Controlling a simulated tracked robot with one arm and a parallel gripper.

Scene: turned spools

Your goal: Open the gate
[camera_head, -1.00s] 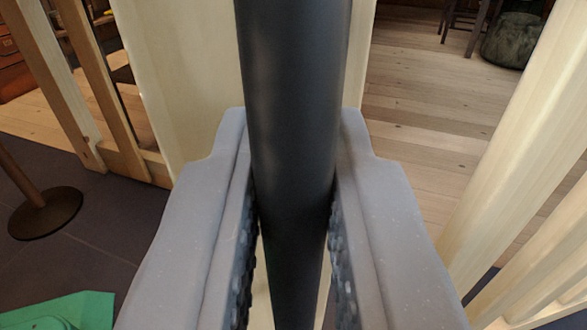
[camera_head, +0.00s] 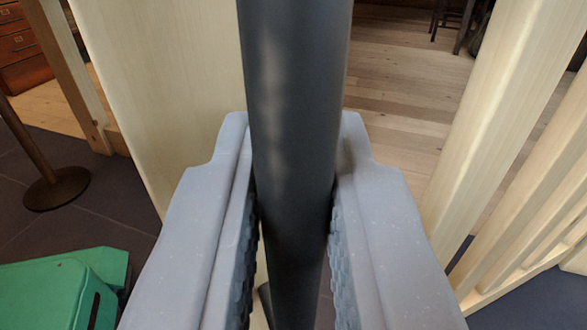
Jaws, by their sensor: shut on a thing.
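A dark grey upright bar, the handle (camera_head: 296,70), runs down the middle of the view. My gripper (camera_head: 294,150) is shut on it, with one grey finger on each side. Behind the bar stands a broad pale wooden panel, seemingly the gate (camera_head: 165,90). My fingers and the bar hide part of it. A gap with plank floor behind it shows between the panel and a pale post (camera_head: 490,130) on the right. How the handle is fixed to the panel is hidden.
Pale slatted railing (camera_head: 545,200) stands right of the post. A green box-like object (camera_head: 65,285) is at the lower left. A brown stand with a round base (camera_head: 57,188) is behind it. A wooden drawer cabinet (camera_head: 24,50) is at the far left.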

